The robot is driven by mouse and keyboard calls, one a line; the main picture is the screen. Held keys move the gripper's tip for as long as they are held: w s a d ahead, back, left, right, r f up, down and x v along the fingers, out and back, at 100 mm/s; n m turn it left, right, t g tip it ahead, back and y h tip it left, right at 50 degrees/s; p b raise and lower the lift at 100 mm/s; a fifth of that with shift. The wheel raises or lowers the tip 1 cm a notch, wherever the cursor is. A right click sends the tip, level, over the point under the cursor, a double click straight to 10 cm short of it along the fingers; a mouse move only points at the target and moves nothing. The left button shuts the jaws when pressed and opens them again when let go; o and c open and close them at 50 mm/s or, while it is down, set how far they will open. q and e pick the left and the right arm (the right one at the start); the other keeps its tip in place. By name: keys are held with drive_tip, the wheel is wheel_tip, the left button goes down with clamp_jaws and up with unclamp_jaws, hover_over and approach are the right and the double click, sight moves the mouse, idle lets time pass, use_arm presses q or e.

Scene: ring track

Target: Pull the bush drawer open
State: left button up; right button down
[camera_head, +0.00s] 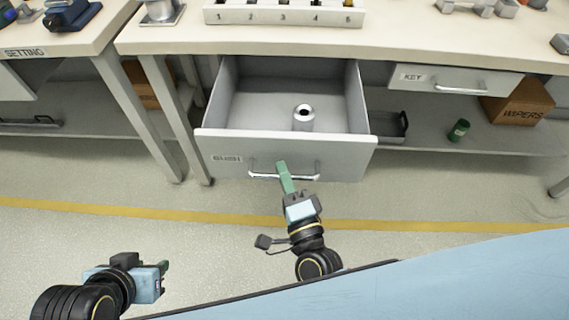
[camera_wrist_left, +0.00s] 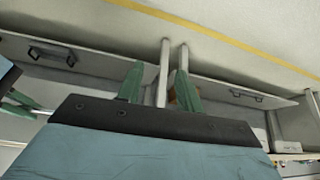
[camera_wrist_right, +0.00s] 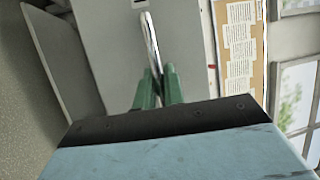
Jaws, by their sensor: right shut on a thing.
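The bush drawer (camera_head: 335,158) is a grey drawer under the bench, pulled well out. My right gripper (camera_head: 284,172) is shut on this handle, with green fingers closed around the bar. My left gripper (camera_head: 164,268) is at the lower left, away from the drawer. Its fingers (camera_wrist_left: 158,82) are apart and empty.
A closed drawer labelled KEY (camera_head: 455,82) is to the right. The lower shelf holds a WIPERS box (camera_head: 518,104), a green can (camera_head: 459,130) and a dark tray (camera_head: 390,128). A numbered rack (camera_head: 285,14) stands on the bench. The floor before the drawer is clear.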

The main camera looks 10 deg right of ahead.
idle(0.3)
drive_tip(key=c, duration=1.5)
unclamp_jaws()
